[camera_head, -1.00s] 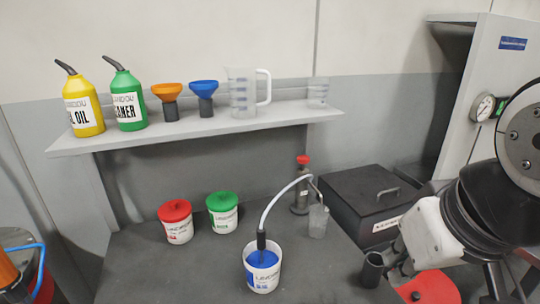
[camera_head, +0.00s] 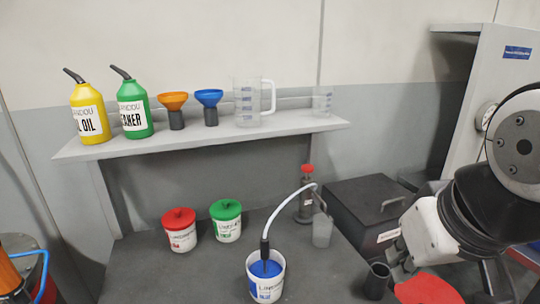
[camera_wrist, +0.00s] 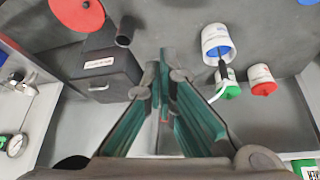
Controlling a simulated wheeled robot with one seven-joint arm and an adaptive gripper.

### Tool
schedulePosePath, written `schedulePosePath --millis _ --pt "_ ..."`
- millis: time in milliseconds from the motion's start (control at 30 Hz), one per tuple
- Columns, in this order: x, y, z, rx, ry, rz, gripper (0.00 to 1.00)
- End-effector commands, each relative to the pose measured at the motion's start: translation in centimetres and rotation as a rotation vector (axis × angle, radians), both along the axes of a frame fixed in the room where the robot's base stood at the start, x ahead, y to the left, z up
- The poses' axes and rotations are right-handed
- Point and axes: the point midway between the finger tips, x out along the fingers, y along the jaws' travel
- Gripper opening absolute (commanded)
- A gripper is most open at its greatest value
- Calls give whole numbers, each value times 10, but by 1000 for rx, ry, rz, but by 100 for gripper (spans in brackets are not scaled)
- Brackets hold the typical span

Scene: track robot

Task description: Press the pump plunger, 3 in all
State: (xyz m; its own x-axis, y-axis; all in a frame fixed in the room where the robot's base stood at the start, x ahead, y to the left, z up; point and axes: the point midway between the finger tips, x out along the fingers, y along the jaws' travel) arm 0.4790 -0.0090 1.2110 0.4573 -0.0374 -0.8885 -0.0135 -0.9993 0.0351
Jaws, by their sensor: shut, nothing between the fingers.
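The pump (camera_head: 306,204) is a slim grey cylinder with a red plunger knob (camera_head: 307,169) on top, standing at the back of the bench. A pale hose (camera_head: 283,211) curves from it to a black nozzle over the blue-filled tub (camera_head: 265,287). A clear cup (camera_head: 322,232) stands just right of the pump. My gripper (camera_head: 396,262) is to the right of the pump in the head view, apart from it. In the wrist view its teal fingers (camera_wrist: 166,76) are shut with nothing held. They hide much of the middle, and I cannot make out the pump there.
A dark box (camera_head: 355,206) with a handle stands right of the pump. A black cup (camera_head: 377,281) and a red disc (camera_head: 428,290) are near my gripper. Red-lidded (camera_head: 179,230) and green-lidded (camera_head: 226,220) tubs stand left. A shelf (camera_head: 210,137) with bottles and funnels hangs above.

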Motion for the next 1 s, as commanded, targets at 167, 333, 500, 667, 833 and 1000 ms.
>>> schedulePosePath --millis 167,333,500,667,833,1000 --pt "61 -18 9 -70 -92 -24 0" --pt "132 -33 17 -133 -212 -17 0" --pt "201 -42 18 -161 -330 19 0" --pt "261 -45 14 -154 -442 70 0" --pt "318 -43 2 -109 -557 133 0" --pt "364 -39 -13 -27 -671 194 0"
